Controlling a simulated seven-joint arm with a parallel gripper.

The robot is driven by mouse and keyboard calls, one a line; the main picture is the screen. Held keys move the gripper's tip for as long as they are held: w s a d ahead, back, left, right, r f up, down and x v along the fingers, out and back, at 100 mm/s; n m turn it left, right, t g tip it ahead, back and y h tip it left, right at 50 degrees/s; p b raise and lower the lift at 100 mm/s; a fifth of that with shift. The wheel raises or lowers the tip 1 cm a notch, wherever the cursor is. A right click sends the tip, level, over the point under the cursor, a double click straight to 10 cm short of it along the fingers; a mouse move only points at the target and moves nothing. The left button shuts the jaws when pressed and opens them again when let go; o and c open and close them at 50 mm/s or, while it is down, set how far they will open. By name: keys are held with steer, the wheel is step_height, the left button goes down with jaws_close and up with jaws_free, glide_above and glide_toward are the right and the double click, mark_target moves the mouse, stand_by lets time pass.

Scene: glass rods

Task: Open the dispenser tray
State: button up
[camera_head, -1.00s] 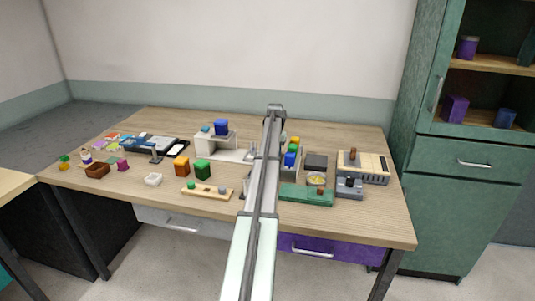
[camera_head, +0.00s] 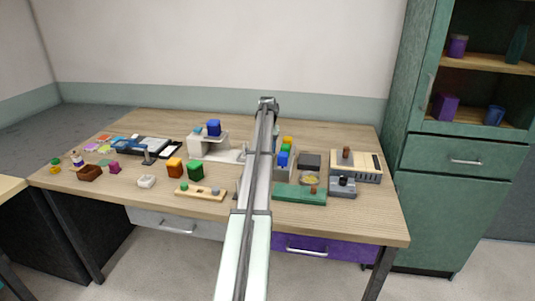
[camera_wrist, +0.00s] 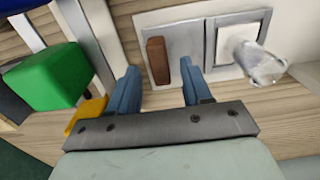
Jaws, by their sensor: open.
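My gripper (camera_wrist: 160,66) is open in the wrist view. Its two blue-grey fingers are apart, with an upright brown handle-like piece (camera_wrist: 158,62) between and just beyond their tips. That piece is set in a pale panel (camera_wrist: 222,72) with a grey frame, which may be part of the dispenser; I cannot tell for sure. I cannot tell whether either finger touches the piece. A white square (camera_wrist: 235,30) and a clear glass-like piece (camera_wrist: 257,62) are to its right. In the head view my arm hides the gripper and the place it works at.
A green block (camera_wrist: 50,77) and a yellow piece (camera_wrist: 87,113) are close to the left finger. In the head view, a stack of coloured blocks (camera_head: 284,155) and a green board (camera_head: 298,195) are right of my arm. A white stand (camera_head: 211,151) is left of it.

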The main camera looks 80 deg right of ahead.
step_height(320, 180, up, 11)
stand_by(0.4)
steer(key=shift+f, duration=0.1)
stand_by(0.3)
